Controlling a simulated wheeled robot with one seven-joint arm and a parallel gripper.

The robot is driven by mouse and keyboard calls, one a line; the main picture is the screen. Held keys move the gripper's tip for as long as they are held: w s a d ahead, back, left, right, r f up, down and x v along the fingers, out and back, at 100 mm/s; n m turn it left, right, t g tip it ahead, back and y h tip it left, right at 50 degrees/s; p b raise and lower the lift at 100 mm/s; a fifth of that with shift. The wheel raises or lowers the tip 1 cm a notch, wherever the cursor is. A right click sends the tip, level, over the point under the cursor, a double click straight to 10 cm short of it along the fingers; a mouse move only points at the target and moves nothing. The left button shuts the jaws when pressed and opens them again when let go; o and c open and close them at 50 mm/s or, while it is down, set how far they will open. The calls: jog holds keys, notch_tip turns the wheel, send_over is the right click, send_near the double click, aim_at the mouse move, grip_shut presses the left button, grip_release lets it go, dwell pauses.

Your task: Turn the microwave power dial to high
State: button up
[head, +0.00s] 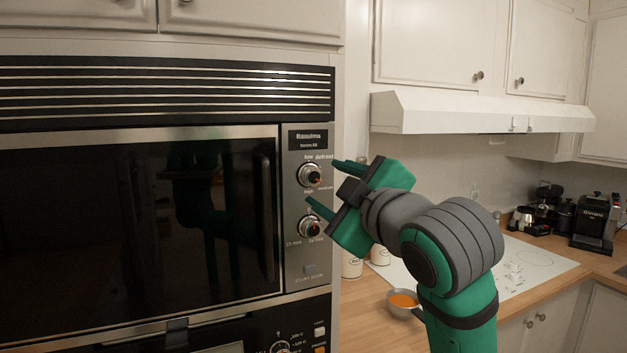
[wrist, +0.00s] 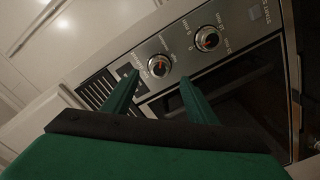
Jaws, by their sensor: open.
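The microwave (head: 140,215) is built into the wall on the left. Its power dial (head: 311,175) is the upper knob on the right-hand panel, silver with a dark centre and a reddish mark, ringed by the words low, defrost, medium and high. The mark seems to be at the lower right; the exact setting is too small to tell. My gripper (head: 322,182) is open and empty, just right of the dial, fingers pointing at the panel. In the wrist view the power dial (wrist: 159,66) shows beyond and between the two fingertips (wrist: 158,80), with no visible contact.
A similar timer dial (head: 311,228) sits just below, close to my lower finger. A start/stop button is under it. The door handle (head: 265,210) stands left of the dials. A bowl with orange contents (head: 402,301) stands on the counter, near my arm in the picture.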

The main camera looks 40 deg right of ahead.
aim_at(314, 178)
jog(key=x, duration=0.4)
jog(key=shift+s+d, duration=0.1)
jog(key=shift+d, duration=0.05)
jog(key=shift+x, duration=0.9)
jog(key=c, duration=1.1)
jog(key=shift+o, duration=0.2)
